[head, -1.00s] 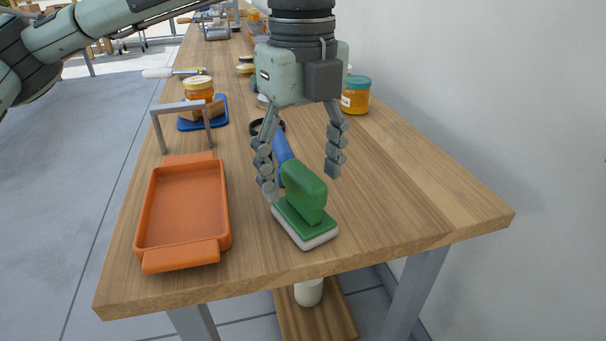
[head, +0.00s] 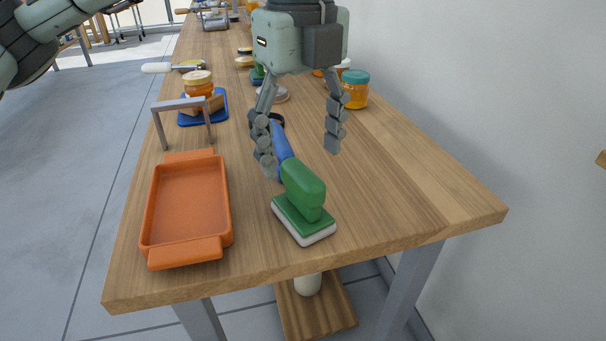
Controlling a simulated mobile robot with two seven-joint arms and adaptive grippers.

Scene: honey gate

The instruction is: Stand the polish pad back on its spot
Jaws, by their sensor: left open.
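The polish pad (head: 304,205) has a green handle and green plate over a white underside. It stands upright, white side down, on the wooden table near its front edge. My left gripper (head: 299,158) is open and empty. Its fingers hang above and behind the pad, apart from it. A blue-handled tool (head: 281,150) lies behind the pad, partly hidden by the left finger. I see no marked spot under the pad. My right gripper is out of view.
An orange tray (head: 187,207) sits left of the pad, with a grey gate-shaped bar (head: 181,104) behind it. Another jar (head: 355,90) stands near the wall. The table's right front is clear.

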